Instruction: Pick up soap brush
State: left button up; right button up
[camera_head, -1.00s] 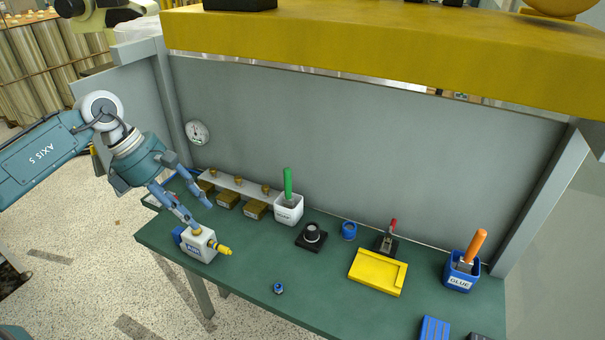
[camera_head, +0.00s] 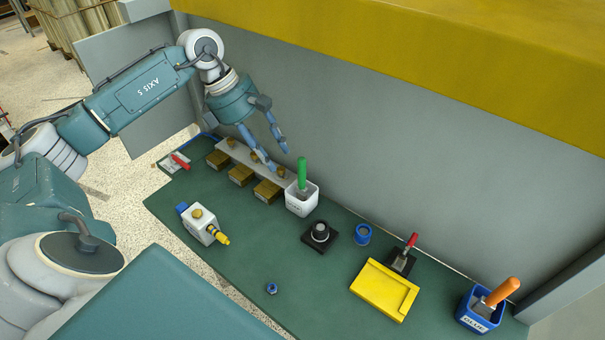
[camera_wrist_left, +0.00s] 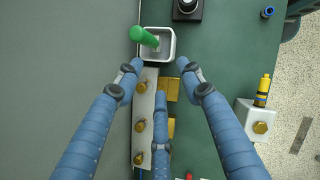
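The soap brush with a green handle (camera_head: 302,170) stands in a white cup (camera_head: 301,203) near the back wall. In the left wrist view the green handle (camera_wrist_left: 144,36) leans left out of the white cup (camera_wrist_left: 168,47). My left gripper (camera_head: 278,155) is open and empty, with its fingers spread. It hangs just left of the brush handle and above the table. In the left wrist view its fingertips (camera_wrist_left: 160,70) lie just short of the cup, apart from the handle. The cup hides the brush's lower end. My right gripper is not in view.
Brown blocks (camera_head: 241,174) line a pale strip left of the cup. A white device with a yellow nozzle (camera_head: 203,223) stands in front. A black-based part (camera_head: 319,235), blue ring (camera_head: 363,234), yellow tray (camera_head: 383,291) and blue glue cup (camera_head: 479,312) are rightward. A yellow shelf (camera_head: 440,60) overhangs.

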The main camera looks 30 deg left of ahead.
aim_at(301, 159)
pick_arm(q)
jog(key=w+d+p, duration=0.1)
jog(key=d, duration=0.1)
jog(key=w+d+p, duration=0.1)
jog(key=d, duration=0.1)
jog(key=w+d+p, duration=0.1)
jog(key=shift+w+d+f+p, duration=0.2)
jog(key=shift+d+f+p, duration=0.1)
jog(key=shift+d+p, duration=0.1)
jog(key=shift+w+f, duration=0.1)
jog(key=shift+f, duration=0.25)
jog(key=shift+c, duration=0.8)
grip_shut()
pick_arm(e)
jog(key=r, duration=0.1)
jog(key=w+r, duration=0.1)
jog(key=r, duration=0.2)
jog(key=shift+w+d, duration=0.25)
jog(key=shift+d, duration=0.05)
